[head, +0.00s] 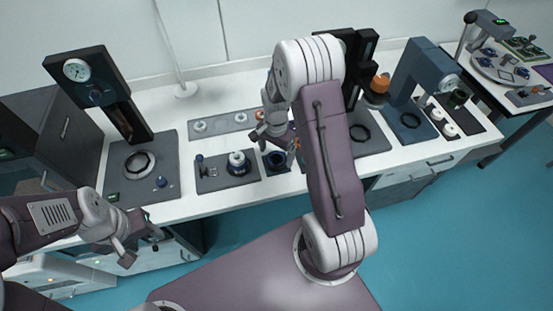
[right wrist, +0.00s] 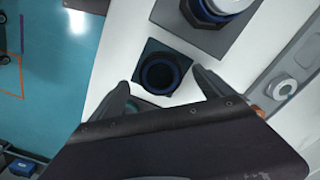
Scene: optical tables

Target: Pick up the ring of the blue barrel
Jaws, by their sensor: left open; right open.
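A dark round ring with a blue edge (right wrist: 162,74) lies on a small dark square pad (right wrist: 150,48) in the right wrist view; it also shows in the head view (head: 277,160). A barrel with a blue band and pale top (head: 238,161) stands on a grey plate (head: 212,181) to its left; it shows partly at the top of the right wrist view (right wrist: 212,10). My right gripper (head: 274,143) is open above the ring, with its fingertips on either side of it in the right wrist view. My left gripper (head: 142,248) is open and empty, low beside the bench's front edge.
A gauge press (head: 95,88) stands at the left of the white bench (head: 195,207). A grey strip with round pale parts (head: 221,124) lies behind the barrel. A blue-grey arched machine (head: 409,92) stands to the right. Part of the bench is hidden behind my right arm.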

